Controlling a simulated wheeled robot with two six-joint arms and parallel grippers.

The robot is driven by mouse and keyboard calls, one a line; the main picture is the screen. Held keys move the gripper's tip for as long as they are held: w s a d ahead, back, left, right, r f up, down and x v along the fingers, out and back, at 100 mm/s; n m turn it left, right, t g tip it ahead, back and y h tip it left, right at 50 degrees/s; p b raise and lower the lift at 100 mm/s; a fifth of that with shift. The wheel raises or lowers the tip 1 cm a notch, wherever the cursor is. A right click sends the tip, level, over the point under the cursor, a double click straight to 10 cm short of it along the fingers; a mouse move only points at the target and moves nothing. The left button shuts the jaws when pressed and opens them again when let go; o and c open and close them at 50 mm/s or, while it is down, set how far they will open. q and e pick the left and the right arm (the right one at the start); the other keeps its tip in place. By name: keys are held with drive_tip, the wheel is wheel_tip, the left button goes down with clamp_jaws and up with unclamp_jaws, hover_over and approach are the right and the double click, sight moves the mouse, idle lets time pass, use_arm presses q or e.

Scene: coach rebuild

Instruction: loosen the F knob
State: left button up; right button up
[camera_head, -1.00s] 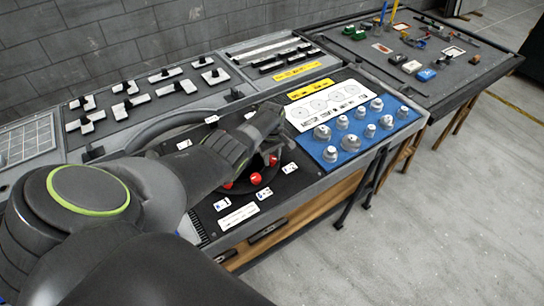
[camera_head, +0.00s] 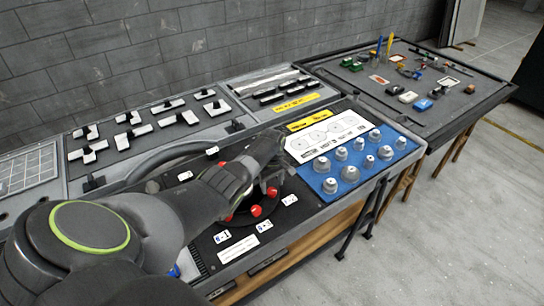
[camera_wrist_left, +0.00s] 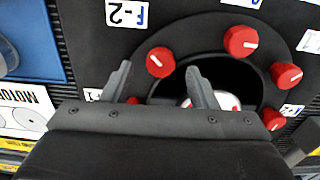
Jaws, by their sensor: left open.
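Red knobs with white pointer lines ring a dark round opening on the black panel. The red knob (camera_wrist_left: 160,62) closest to the F-2 label (camera_wrist_left: 127,13) is the likely F knob. It shows between and just beyond the fingertips of my left gripper (camera_wrist_left: 160,68). The gripper is open, and I see no contact with the knob. Another red knob (camera_wrist_left: 132,100) is mostly hidden behind the gripper. In the head view my left gripper (camera_head: 268,178) hangs over the knob ring, hiding part of it; red knobs (camera_head: 256,211) show below it.
More red knobs (camera_wrist_left: 241,41) stand close by on the ring. A white and red part (camera_wrist_left: 222,103) sits in the opening, partly behind a finger. A blue panel (camera_head: 318,182) of grey knobs lies right of the ring. A second table (camera_head: 430,75) stands beyond.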

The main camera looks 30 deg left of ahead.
sight(272, 190)
use_arm(q)
wheel_tip(272, 190, up, 15)
drive_tip(key=shift+b, duration=0.45)
drive_tip(key=shift+f, duration=0.15)
idle(0.3)
